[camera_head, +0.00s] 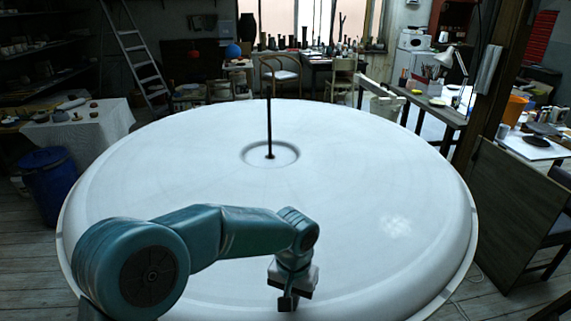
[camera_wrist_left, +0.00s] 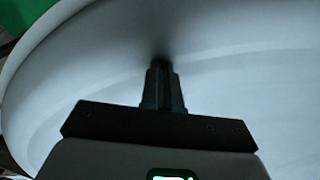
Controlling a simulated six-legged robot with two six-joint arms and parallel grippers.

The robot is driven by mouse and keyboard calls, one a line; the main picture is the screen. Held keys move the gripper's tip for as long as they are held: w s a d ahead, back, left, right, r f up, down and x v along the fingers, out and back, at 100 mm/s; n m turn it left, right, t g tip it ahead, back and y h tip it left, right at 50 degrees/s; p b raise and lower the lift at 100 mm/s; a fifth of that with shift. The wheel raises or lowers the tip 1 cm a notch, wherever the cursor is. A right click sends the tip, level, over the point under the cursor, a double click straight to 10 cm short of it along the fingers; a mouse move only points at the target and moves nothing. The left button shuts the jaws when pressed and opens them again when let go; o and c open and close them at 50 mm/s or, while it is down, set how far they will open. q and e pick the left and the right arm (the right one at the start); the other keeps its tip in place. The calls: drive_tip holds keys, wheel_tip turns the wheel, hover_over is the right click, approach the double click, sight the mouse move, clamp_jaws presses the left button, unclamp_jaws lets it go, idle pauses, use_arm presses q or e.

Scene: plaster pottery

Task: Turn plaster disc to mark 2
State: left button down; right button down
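The large white plaster disc (camera_head: 340,200) fills the middle of the head view, with a round recess at its centre and a thin black rod (camera_head: 269,130) standing up there. Faint lines show on its top, but I cannot make out a numbered mark. My left gripper (camera_head: 287,302) points down over the near part of the disc. In the left wrist view the fingers (camera_wrist_left: 163,82) are together with nothing visible between them. Their tips are close to the pale disc surface (camera_wrist_left: 240,80), with a dark shadow beside them; I cannot tell whether they touch. My right gripper is not in view.
A blue bin (camera_head: 48,185) and a cloth-covered table (camera_head: 85,128) stand left of the disc. A dark wooden panel (camera_head: 518,205) stands close on the right. A stepladder (camera_head: 138,55), chairs and a cluttered workbench are behind. The disc's far top is clear around the rod.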

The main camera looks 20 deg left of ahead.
sight(322, 302)
use_arm(q)
drive_tip(key=shift+w+d+f, duration=0.2)
drive_tip(key=shift+w+d, duration=0.1)
drive_tip(key=shift+d, duration=0.35)
drive_tip(key=shift+w+d+p, duration=0.25)
drive_tip(key=shift+d+p, duration=0.05)
drive_tip(key=shift+d, duration=0.1)
drive_tip(key=shift+w+d, duration=0.4)
drive_tip(key=shift+d, duration=0.2)
drive_tip(key=shift+w+d+r+p, duration=0.1)
drive_tip(key=shift+w+d+p, duration=0.65)
drive_tip(key=shift+d, duration=0.4)
drive_tip(key=shift+w, duration=0.15)
drive_tip(key=shift+d, duration=0.1)
